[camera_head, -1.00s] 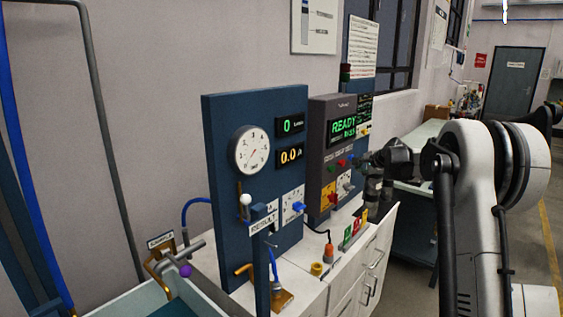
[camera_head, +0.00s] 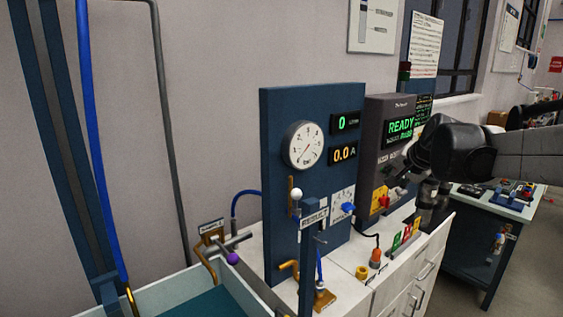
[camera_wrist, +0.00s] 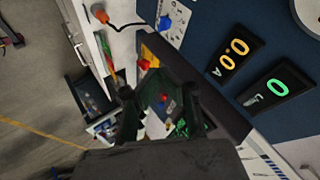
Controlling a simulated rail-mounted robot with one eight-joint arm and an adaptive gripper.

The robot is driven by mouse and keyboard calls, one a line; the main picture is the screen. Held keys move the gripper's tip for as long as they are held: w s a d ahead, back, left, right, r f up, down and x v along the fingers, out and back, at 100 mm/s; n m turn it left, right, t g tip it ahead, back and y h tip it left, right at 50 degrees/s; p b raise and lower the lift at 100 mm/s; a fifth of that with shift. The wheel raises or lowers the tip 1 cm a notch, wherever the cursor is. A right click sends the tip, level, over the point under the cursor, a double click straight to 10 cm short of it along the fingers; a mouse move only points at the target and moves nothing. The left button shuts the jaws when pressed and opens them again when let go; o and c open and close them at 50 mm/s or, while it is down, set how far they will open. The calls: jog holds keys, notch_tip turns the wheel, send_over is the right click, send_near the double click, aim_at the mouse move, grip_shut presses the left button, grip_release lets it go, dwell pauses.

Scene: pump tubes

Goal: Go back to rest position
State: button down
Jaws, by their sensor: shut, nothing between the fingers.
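In the wrist view, the dark fingers of my gripper (camera_wrist: 160,90) show at the lower middle, with no held object visible between them. My gripper is shut. In the head view my arm reaches in from the right edge, and its dark wrist is in front of the grey control box (camera_head: 386,150). The fingertips are hard to make out there. The box's green display reads READY. I cannot tell from this view how far the gripper is from the box.
A blue panel (camera_head: 284,215) with a round gauge (camera_head: 302,146) stands left of the box. Below are a white cabinet (camera_head: 425,283), an orange plug (camera_head: 376,258) and a yellow ring (camera_head: 362,273). A tray (camera_head: 150,303) is at lower left. A side table (camera_head: 470,225) stands at right.

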jog(key=s+a+f+n, duration=0.2)
jog(key=s+a+f, duration=0.1)
jog(key=s, duration=0.8)
jog(key=s+a+f+n+g+b, duration=0.1)
jog(key=s+a+f+n, duration=0.2)
jog(key=s+f, duration=0.3)
jog(key=s+a+f+n+g+h, duration=0.1)
jog(key=s+a+f+n, duration=0.2)
jog(key=s, duration=1.4)
jog(key=shift+f+b, duration=0.4)
jog(key=shift+f, duration=0.55)
jog(key=c, duration=2.5)
grip_release()
